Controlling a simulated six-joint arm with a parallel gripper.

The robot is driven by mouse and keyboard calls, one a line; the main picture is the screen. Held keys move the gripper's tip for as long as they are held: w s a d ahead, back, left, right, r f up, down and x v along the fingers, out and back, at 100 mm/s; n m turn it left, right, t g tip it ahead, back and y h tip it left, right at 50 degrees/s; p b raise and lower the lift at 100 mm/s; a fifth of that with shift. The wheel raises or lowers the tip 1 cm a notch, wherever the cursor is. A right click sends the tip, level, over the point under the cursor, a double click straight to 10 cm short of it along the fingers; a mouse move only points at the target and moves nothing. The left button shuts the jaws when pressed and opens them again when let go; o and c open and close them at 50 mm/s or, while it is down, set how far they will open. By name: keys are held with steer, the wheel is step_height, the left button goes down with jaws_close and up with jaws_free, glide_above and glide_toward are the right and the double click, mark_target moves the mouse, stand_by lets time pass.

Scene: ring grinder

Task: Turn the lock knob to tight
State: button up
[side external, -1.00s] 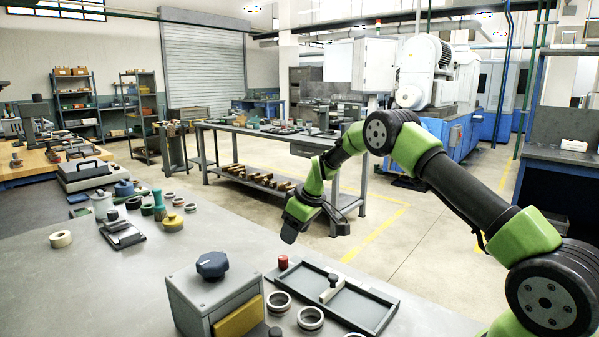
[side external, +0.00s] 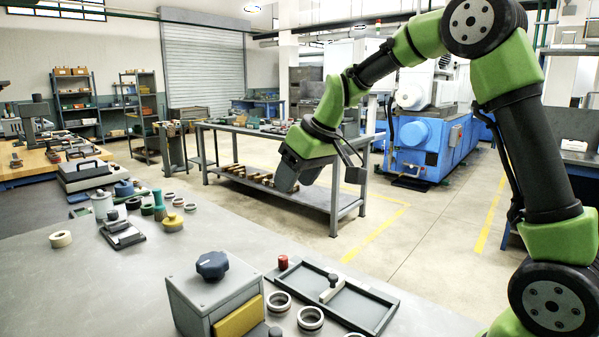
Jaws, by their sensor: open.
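The lock knob (side external: 212,265) is a dark blue lobed knob on top of a grey metal box (side external: 212,296) with a yellow front plate (side external: 239,319), at the front of the grey bench. No marking that tells how tight it is can be made out. My gripper (side external: 287,187) hangs in the air, above and to the right of the knob and well apart from it. Its jaws are open, with nothing seen between them.
A shallow tray (side external: 381,316) with a small clamp bar lies right of the box. Metal rings (side external: 311,318) and a red cylinder (side external: 283,261) are nearby. Several jars, rings and tools stand at the back left of the bench (side external: 130,285). The bench between them and the box is clear.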

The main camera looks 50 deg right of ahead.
steer(key=shift+s+a+r, duration=0.45)
steer(key=shift+s+r, duration=0.15)
steer(key=shift+s, duration=0.1)
steer(key=shift+o, duration=0.2)
glide_toward(284, 257)
steer(key=shift+n+g+h, duration=0.4)
steer(key=shift+n+g, duration=0.1)
steer(key=x, duration=0.6)
steer(key=a+x, duration=0.1)
steer(key=x, duration=0.3)
steer(key=shift+w+r, duration=0.1)
steer(key=shift+w, duration=0.35)
